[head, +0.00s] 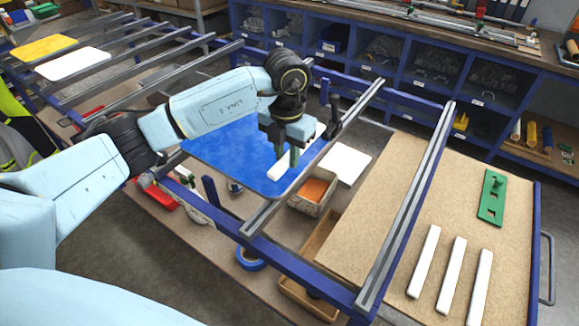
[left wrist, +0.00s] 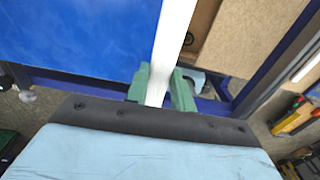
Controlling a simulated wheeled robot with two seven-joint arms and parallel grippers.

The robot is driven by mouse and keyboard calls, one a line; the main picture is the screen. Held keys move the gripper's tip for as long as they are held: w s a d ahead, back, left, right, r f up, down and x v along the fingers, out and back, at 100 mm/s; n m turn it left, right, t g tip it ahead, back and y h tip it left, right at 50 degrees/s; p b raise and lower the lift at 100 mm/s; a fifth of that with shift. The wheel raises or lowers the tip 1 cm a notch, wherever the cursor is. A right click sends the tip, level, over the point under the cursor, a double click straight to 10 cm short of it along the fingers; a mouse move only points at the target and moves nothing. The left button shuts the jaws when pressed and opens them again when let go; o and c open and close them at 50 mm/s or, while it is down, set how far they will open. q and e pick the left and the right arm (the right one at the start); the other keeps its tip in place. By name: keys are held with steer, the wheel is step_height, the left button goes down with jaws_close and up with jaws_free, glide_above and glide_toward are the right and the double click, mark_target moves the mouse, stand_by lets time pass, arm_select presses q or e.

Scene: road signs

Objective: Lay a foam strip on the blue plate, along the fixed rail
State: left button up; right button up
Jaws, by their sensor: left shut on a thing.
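The blue plate (head: 225,152) lies on the rails of the frame, left of the grey fixed rail (head: 349,116). My left gripper (head: 287,157) is over the plate's right part, its green fingers shut on a white foam strip (head: 277,173). The strip runs lengthwise near the plate's right edge, about in line with the rail. In the left wrist view the strip (left wrist: 173,40) extends from between the fingers (left wrist: 160,88) beside the blue plate (left wrist: 75,35). I cannot tell whether it touches the plate. My right gripper is not in view.
Three white strips (head: 453,275) and a green part (head: 491,197) lie on the tan board (head: 385,205) at right. Below the frame are an orange-filled box (head: 315,188) and a blue tape roll (head: 250,259). Blue shelving (head: 400,60) stands behind.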

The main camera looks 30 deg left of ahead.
mark_target(287, 179)
arm_select(q)
steer(key=shift+f, duration=2.5)
steer(key=shift+f, duration=0.1)
steer(key=o, duration=1)
steer(key=shift+c, duration=0.2)
step_height(287, 179, up, 12)
steer(key=shift+r+b, duration=0.15)
steer(key=shift+b, duration=0.15)
